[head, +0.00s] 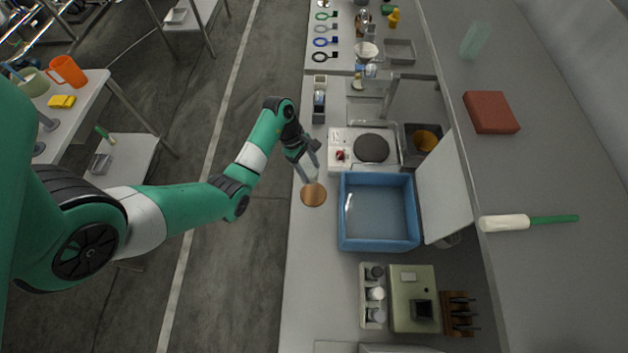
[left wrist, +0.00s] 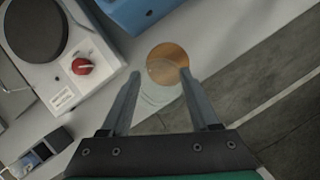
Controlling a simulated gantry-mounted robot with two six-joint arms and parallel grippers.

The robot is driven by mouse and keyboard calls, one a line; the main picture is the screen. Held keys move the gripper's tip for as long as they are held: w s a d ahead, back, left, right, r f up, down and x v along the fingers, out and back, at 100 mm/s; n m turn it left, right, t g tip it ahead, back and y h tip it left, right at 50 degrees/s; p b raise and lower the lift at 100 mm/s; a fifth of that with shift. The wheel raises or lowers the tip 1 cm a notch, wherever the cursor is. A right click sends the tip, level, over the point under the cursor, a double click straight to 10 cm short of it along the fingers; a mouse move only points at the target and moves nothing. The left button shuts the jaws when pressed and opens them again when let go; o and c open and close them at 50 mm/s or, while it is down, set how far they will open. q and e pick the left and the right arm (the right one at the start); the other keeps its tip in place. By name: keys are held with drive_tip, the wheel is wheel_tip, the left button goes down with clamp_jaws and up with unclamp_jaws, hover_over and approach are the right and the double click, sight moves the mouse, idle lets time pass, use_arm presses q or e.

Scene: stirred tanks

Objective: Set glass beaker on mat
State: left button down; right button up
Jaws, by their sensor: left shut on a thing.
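The round brown mat (head: 313,195) lies on the grey bench beside the blue tub; it also shows in the left wrist view (left wrist: 170,52). My left gripper (head: 308,161) is above the bench at the mat's back edge as the head view shows it. In the left wrist view, its fingers (left wrist: 160,75) are shut on the clear glass beaker (left wrist: 160,92). The beaker overlaps part of the mat in that view. Whether its base touches the mat or hangs above it, I cannot tell. My right gripper is not in view.
The blue tub (head: 346,232) stands right of the mat. A hotplate with a red knob (head: 340,155) is behind the tub. A rack of bottles (head: 372,325) and a green-grey device (head: 425,285) stand in front. The bench's left edge is close to the mat.

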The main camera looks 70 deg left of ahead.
sight(313, 179)
use_arm(q)
drive_tip(key=d+f, duration=0.2)
drive_tip(key=shift+w+f, duration=0.15)
drive_tip(key=shift+f, duration=0.25)
drive_tip(key=shift+d+f+b, duration=0.2)
drive_tip(key=shift+f+b, duration=0.1)
drive_tip(key=shift+f, duration=0.65)
drive_tip(key=shift+d+f+b, duration=0.2)
drive_tip(key=shift+f+b, duration=0.1)
drive_tip(key=shift+f, duration=0.65)
drive_tip(key=shift+f, duration=0.1)
drive_tip(key=shift+c, duration=0.6)
unclamp_jaws()
drive_tip(key=shift+a+r, duration=0.1)
drive_tip(key=shift+r, duration=0.3)
drive_tip(key=p+v, duration=0.3)
drive_tip(key=v, duration=0.8)
drive_tip(key=shift+a+r, duration=0.15)
drive_tip(key=shift+r, duration=0.05)
